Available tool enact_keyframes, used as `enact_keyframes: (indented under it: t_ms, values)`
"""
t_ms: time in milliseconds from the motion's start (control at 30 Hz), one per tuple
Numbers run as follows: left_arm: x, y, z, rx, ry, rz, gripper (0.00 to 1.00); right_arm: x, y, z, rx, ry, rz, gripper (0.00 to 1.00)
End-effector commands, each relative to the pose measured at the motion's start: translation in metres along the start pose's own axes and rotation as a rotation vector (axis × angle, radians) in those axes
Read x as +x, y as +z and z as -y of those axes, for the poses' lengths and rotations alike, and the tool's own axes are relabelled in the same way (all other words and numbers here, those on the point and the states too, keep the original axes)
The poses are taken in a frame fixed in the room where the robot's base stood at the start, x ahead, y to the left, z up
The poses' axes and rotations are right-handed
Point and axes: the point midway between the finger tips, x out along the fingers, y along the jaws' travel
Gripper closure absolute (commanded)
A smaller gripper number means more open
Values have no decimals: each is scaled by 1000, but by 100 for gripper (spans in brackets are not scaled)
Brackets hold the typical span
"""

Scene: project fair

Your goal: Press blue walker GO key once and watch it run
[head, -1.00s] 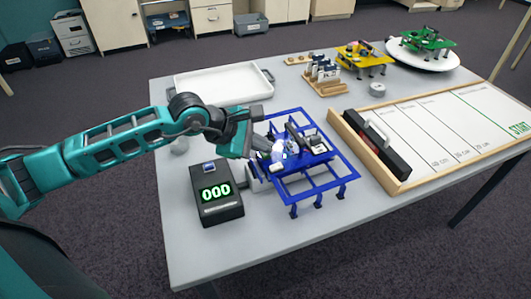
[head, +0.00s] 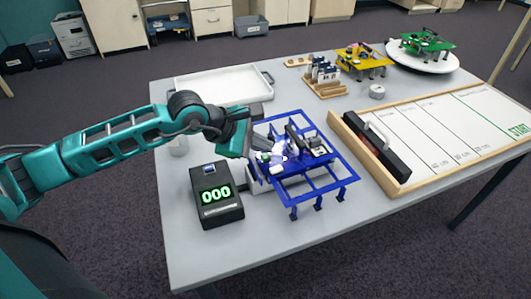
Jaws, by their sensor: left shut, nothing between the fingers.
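The blue walker (head: 324,188), an open blue frame on several legs with small parts on top, stands on the grey table. My left gripper (head: 270,156) is shut and empty at the left part of the walker's top, close to its small electronics. Whether the fingertips touch a key there I cannot tell; the GO key itself is too small to make out. A black box (head: 222,211) with a green display reading 000 stands just left of the walker. My right gripper is not in view.
A track board (head: 440,130) with a START mark and a black, handled block (head: 377,146) lies to the right. A white tray (head: 221,82), a wooden rack (head: 325,84), a yellow walker (head: 363,61) and a green walker (head: 427,44) stand farther back.

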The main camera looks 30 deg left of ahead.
Motion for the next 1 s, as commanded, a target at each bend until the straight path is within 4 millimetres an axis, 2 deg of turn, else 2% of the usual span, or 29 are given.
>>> enact_keyframes:
  t_ms: [433, 1000]
  values:
    - [-4, 3, -4, 0, 1, 1, 100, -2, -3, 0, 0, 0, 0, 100]
    - [-37, 27, -28, 0, 1, 1, 100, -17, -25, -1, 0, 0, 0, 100]
